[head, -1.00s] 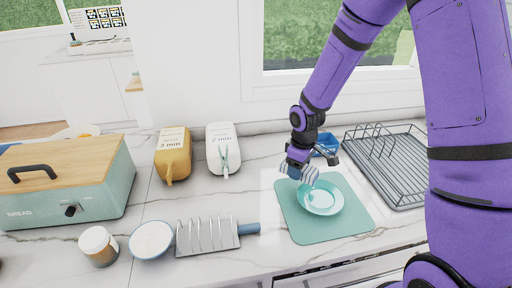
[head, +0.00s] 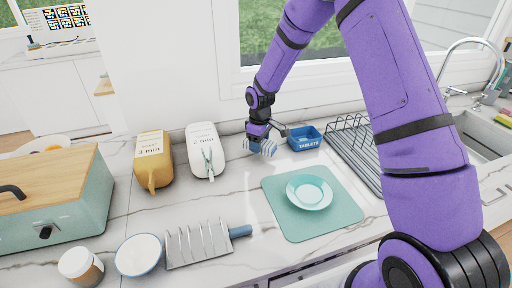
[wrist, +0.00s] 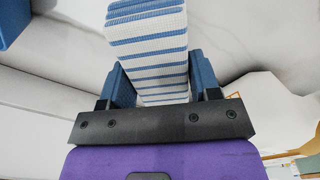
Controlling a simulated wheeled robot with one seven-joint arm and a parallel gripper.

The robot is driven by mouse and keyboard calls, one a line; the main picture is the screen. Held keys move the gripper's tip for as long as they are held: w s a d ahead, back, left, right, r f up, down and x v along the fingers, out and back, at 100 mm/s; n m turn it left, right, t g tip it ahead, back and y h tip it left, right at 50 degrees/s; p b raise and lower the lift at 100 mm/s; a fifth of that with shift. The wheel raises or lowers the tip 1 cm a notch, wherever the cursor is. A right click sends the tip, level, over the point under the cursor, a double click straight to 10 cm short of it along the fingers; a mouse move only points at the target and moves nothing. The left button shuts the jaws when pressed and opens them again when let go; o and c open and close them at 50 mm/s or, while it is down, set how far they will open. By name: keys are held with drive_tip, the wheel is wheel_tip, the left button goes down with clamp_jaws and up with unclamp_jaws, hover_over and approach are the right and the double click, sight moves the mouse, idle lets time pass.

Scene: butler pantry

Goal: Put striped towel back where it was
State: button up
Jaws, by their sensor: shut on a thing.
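The striped towel (wrist: 148,45), white with blue stripes and folded, is between the two fingers of my gripper (wrist: 162,82) in the wrist view. In the head view the towel (head: 267,148) shows small below my gripper (head: 262,142), over the counter behind the green mat. My gripper is shut on it. I cannot tell whether the towel touches the counter. The green mat (head: 280,206) lies to the front right with a turquoise plate (head: 309,192) on it.
A blue tablets tray (head: 304,138) stands just right of my gripper, with a dish rack (head: 350,150) beyond it. A grey slotted rack (head: 198,243) lies in front. Counter between packets and mat is clear.

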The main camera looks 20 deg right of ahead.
drive_tip(key=shift+w+a+f, duration=0.1)
drive_tip(key=shift+w+a, duration=0.05)
drive_tip(key=shift+w, duration=0.55)
drive_tip(key=shift+w+a, duration=0.1)
drive_tip(key=shift+w, duration=0.55)
drive_tip(key=shift+s+f, duration=0.1)
drive_tip(key=shift+f, duration=1.6)
drive_tip(key=shift+f, duration=0.1)
drive_tip(key=o, duration=0.9)
